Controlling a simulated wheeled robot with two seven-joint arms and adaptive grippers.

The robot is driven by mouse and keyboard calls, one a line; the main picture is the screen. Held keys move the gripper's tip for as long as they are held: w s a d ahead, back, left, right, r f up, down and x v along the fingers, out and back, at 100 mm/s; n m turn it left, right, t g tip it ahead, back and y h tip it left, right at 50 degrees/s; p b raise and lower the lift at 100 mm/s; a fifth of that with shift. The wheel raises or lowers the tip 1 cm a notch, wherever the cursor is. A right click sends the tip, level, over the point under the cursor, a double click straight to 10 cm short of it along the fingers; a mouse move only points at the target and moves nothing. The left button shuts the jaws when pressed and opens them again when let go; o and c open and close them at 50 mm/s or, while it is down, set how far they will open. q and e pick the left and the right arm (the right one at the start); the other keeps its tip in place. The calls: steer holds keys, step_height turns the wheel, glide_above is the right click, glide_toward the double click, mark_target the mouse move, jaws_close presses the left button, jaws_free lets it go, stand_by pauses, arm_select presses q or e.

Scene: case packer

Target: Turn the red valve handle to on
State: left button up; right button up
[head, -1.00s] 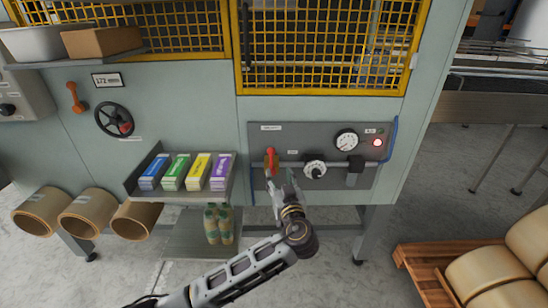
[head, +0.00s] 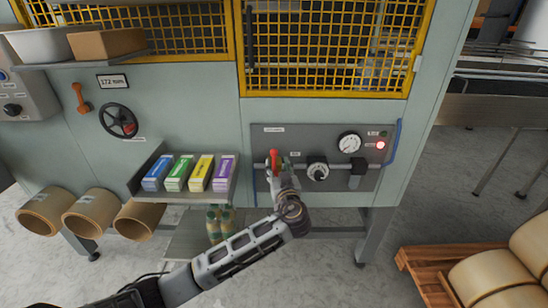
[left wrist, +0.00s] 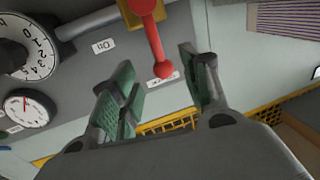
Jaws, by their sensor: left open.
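The red valve handle (head: 274,158) is on the grey control panel (head: 330,186) of the machine and points up. My left gripper (head: 277,165) is at the handle, its arm coming from below. In the left wrist view, which is turned over, the handle (left wrist: 154,42) hangs from its yellow mount with its rounded end between the open fingers of my left gripper (left wrist: 160,78). I cannot tell whether either finger touches it. An "On" label (left wrist: 103,46) is beside the handle; another label behind its tip is partly hidden. My right gripper is not in view.
A numbered dial (head: 317,171), a pressure gauge (head: 349,144) and a lit red lamp (head: 380,145) are to the right on the panel. A shelf of coloured boxes (head: 182,193) juts out to the left. Bottles (head: 213,226) stand below it. A yellow mesh guard (head: 325,50) is above.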

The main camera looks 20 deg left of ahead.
mark_target(274, 158)
arm_select(q)
steer(key=shift+x, duration=3.55)
steer(key=shift+c, duration=0.2)
jaws_close()
